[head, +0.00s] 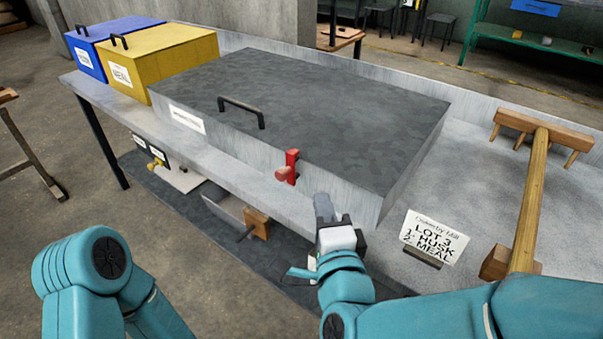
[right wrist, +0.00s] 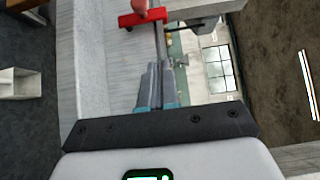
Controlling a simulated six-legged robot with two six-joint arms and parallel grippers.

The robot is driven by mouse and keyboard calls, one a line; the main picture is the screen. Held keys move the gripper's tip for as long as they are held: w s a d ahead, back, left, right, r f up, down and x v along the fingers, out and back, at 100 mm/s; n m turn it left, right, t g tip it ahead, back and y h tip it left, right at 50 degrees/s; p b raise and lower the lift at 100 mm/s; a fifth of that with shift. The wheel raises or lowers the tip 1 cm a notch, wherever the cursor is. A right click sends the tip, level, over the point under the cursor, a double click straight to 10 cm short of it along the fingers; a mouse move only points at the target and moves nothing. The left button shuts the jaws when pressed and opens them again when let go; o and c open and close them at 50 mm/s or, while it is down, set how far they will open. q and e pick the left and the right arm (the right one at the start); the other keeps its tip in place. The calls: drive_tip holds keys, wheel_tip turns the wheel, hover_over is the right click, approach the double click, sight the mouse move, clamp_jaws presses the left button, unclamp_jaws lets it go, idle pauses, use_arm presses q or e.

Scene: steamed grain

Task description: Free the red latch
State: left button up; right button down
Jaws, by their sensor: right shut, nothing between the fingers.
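The red latch (head: 292,166) is upright on the front face of the large grey box (head: 310,95), with a round pinkish-red knob sticking out. In the right wrist view the red latch (right wrist: 143,18) shows at the top, beyond my fingertips. My right gripper (head: 322,204) is shut and empty, just right of and below the latch and apart from it. In the right wrist view its closed fingers (right wrist: 155,88) point up toward the latch. The grey box's lid is down, with a dark handle (head: 241,110) on top. My left arm shows at the lower left; its gripper is not in view.
A yellow box labelled MEAL (head: 160,60) and a blue box (head: 95,45) stand left of the grey box. A sign (head: 433,238) and a wooden rake (head: 533,190) are on the right of the metal bench (head: 420,190). A wooden block (head: 257,222) is below the bench.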

sight(288, 172)
drive_tip(key=w+a, duration=0.4)
drive_tip(key=w, duration=0.4)
drive_tip(key=shift+w, duration=0.4)
drive_tip(key=shift+a, duration=0.1)
